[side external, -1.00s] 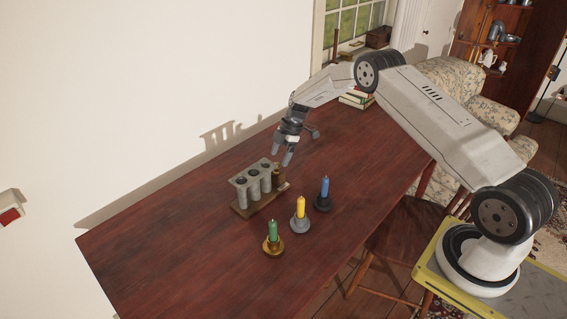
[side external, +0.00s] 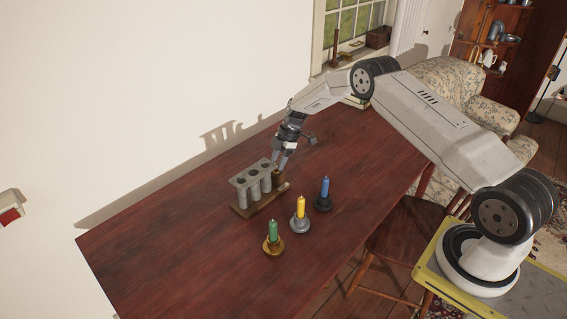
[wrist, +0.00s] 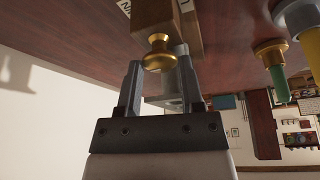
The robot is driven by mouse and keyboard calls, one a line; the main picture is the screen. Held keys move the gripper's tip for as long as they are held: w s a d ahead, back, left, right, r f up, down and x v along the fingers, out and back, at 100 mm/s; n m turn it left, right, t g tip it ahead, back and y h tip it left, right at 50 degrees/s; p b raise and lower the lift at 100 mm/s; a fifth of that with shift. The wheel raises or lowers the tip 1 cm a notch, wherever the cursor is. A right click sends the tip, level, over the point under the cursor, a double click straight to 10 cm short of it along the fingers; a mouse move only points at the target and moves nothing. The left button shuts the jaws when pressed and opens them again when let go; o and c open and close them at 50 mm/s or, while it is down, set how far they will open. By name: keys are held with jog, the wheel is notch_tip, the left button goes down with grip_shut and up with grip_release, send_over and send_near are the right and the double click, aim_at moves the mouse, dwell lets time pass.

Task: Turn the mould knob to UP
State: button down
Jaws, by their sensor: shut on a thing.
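The candle mould (side external: 243,182), a grey metal row of tubes on a wooden base, stands on the table. A wooden block at its right end bears the knob. In the wrist view the brass knob (wrist: 159,54) sticks out from the wooden block (wrist: 155,17) between my fingers. My gripper (side external: 281,164) is at that right end, pointing down, and is shut on the knob; it also shows in the wrist view (wrist: 160,72). Pale labels with dark letters flank the block; they are cut off, so I cannot read the knob's setting.
On the dark red table (side external: 160,240), a green candle (side external: 273,231), a yellow candle (side external: 301,207) and a blue candle (side external: 325,188) stand in holders in front of the mould. The table's left part is clear. A wooden chair (side external: 405,238) stands at the near edge.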

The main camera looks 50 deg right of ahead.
jog(key=shift+s+m+t, duration=0.1)
jog(key=shift+m+t, duration=0.5)
jog(key=shift+m, duration=0.9)
jog(key=shift+a, duration=0.1)
jog(key=shift+c, duration=1.1)
grip_release()
jog(key=shift+r, duration=0.1)
jog(key=v, duration=0.7)
jog(key=shift+r, duration=0.35)
jog(key=shift+s, duration=0.1)
